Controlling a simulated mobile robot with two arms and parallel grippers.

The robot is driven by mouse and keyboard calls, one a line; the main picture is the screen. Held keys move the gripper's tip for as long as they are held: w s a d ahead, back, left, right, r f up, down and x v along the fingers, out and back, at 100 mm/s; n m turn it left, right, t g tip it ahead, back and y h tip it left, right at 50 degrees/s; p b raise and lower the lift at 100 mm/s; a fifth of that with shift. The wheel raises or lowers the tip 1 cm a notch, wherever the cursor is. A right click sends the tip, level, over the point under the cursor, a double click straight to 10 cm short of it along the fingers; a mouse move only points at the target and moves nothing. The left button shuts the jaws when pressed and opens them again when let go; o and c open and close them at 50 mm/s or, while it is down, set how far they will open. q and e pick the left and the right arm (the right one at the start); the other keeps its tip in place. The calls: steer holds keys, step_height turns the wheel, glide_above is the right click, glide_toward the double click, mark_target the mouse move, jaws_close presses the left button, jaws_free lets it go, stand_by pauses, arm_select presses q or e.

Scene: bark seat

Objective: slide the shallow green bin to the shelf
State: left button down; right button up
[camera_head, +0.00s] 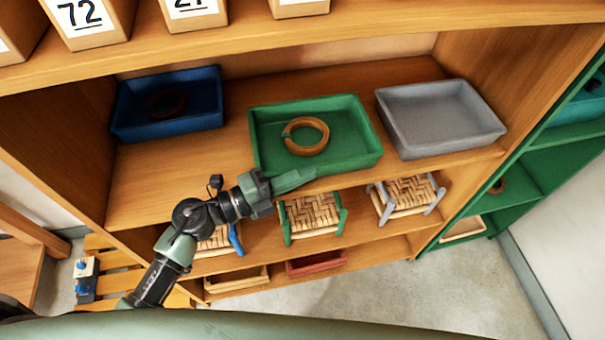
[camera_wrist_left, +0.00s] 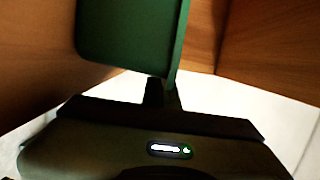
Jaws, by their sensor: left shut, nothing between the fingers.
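The shallow green bin (camera_head: 356,127) sits on the upper wooden shelf board (camera_head: 165,178), between a blue bin and a grey bin. A brown ring (camera_head: 307,137) lies inside it. Its near side is close to the board's front edge. My left gripper (camera_head: 298,179) is shut and empty at the bin's near wall, toward its left corner. I cannot tell if it touches the bin. In the left wrist view the bin's green wall (camera_wrist_left: 128,32) fills the upper middle, just beyond the dark fingers (camera_wrist_left: 160,92). My right gripper is not in view.
The blue bin (camera_head: 205,114) holds a dark ring. The grey bin (camera_head: 440,118) looks empty. Woven stools (camera_head: 310,212) stand on the board below. A green shelf unit (camera_head: 520,178) stands at the right. Numbered boxes (camera_head: 88,15) sit above. Bare board lies left of the green bin.

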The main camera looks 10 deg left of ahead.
mark_target(289, 128)
arm_select(q)
steer(key=w+a+b, duration=0.1)
steer(key=w, duration=0.3)
steer(key=w+a+b, duration=0.1)
steer(key=w, duration=0.3)
steer(key=w+a+b, duration=0.1)
steer(key=w+a, duration=0.1)
steer(key=w, duration=0.3)
steer(key=shift+a+f, duration=0.1)
steer(key=shift+f, duration=0.05)
steer(key=shift+w, duration=0.15)
